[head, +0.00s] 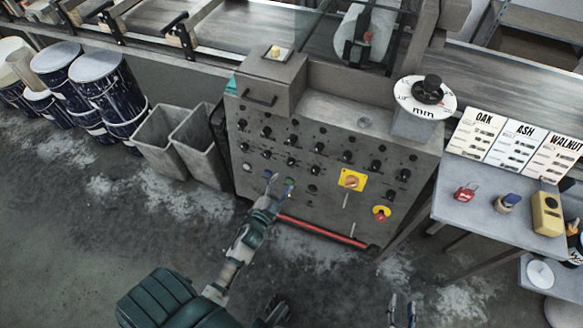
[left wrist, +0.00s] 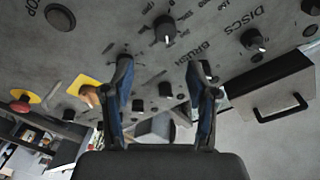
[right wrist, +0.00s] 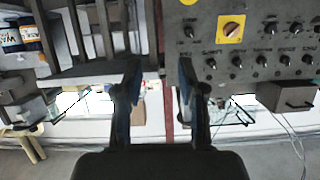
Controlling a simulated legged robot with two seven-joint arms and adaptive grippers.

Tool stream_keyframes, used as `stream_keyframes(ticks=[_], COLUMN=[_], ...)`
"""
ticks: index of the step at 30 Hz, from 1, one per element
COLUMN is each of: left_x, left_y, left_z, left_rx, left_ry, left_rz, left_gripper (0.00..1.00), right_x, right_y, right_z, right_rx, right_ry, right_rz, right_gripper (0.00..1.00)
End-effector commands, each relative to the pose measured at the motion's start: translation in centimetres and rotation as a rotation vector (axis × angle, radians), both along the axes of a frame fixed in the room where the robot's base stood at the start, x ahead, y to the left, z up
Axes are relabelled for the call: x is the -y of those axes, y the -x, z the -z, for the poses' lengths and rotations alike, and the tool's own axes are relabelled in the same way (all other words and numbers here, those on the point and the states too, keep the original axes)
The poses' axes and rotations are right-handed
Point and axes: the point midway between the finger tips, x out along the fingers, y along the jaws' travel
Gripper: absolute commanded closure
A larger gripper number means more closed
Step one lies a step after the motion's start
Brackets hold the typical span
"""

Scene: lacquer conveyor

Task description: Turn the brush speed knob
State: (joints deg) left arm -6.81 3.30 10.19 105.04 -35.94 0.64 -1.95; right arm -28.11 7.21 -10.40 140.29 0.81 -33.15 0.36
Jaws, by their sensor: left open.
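The control panel (head: 330,150) is a grey metal face with rows of small black knobs. My left gripper (head: 279,184) is open in front of the panel's lower left part. In the left wrist view my left gripper (left wrist: 161,68) has empty jaws. Black knobs with white marks, one (left wrist: 165,28) at the top middle and one (left wrist: 254,40) to the right, lie beyond its fingertips. The word BRUSH is printed between them; I cannot tell which knob it labels. My right gripper (head: 402,308) is open and empty, low in the head view, away from the panel.
A yellow-backed orange switch (head: 352,181) and a red knob (head: 381,213) sit on the panel's right side. A red bar (head: 322,230) runs along its bottom. A side table (head: 475,211) stands right; grey bins (head: 160,143) stand left. The floor in front is clear.

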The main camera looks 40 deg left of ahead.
Motion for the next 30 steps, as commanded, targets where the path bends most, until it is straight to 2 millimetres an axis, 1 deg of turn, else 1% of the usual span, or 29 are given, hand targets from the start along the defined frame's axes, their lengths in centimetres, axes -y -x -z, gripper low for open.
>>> stream_keyframes(ticks=[1,3,6,10,15,20,23,24,26,27,29,30], left_x=[-0.4,-0.9,-1.5,-1.8,-1.5,-1.1,-1.2,-1.3,-1.5,-1.6,-1.7,-1.7], left_y=[-1.3,-2.9,-4.8,-6.6,-7.7,-7.8,-7.8,-7.8,-7.8,-7.8,-7.8,-7.8], left_z=[0.3,0.3,0.5,0.5,0.2,0.0,0.0,0.1,0.2,0.2,0.3,0.4], left_rx=[0.000,0.000,-0.001,-0.002,-0.001,-0.001,-0.001,-0.001,-0.001,-0.001,-0.002,-0.003], left_ry=[0.000,0.003,0.009,0.010,0.005,0.001,0.001,0.003,0.005,0.006,0.007,0.010], left_rz=[0.001,0.000,-0.001,-0.001,-0.001,-0.001,-0.001,-0.001,-0.001,-0.001,0.000,0.000], left_gripper=[0.42,0.42,0.42,0.42,0.42,0.42,0.42,0.47,0.62,0.72,0.87,0.97], right_x=[-0.3,-0.7,-1.3,-1.5,-1.2,-0.8,-0.9,-1.2,-1.3,-1.3,-1.3,-1.3], right_y=[-0.2,-0.5,-0.9,-1.3,-1.4,-1.5,-1.5,-1.6,-1.6,-1.6,-1.6,-1.6], right_z=[-0.2,-0.8,-1.7,-2.6,-3.1,-3.2,-3.2,-3.2,-3.2,-3.2,-3.2,-3.2], right_rx=[0.026,0.067,0.122,0.180,0.219,0.226,0.225,0.222,0.223,0.223,0.223,0.223], right_ry=[-0.007,-0.015,-0.027,-0.042,-0.059,-0.066,-0.056,-0.057,-0.060,-0.060,-0.060,-0.060], right_rz=[0.000,-0.001,-0.002,-0.002,-0.002,-0.002,-0.003,-0.003,-0.003,-0.003,-0.003,-0.003], right_gripper=[0.60,0.60,0.60,0.60,0.60,0.60,0.60,0.60,0.60,0.60,0.60,0.60])
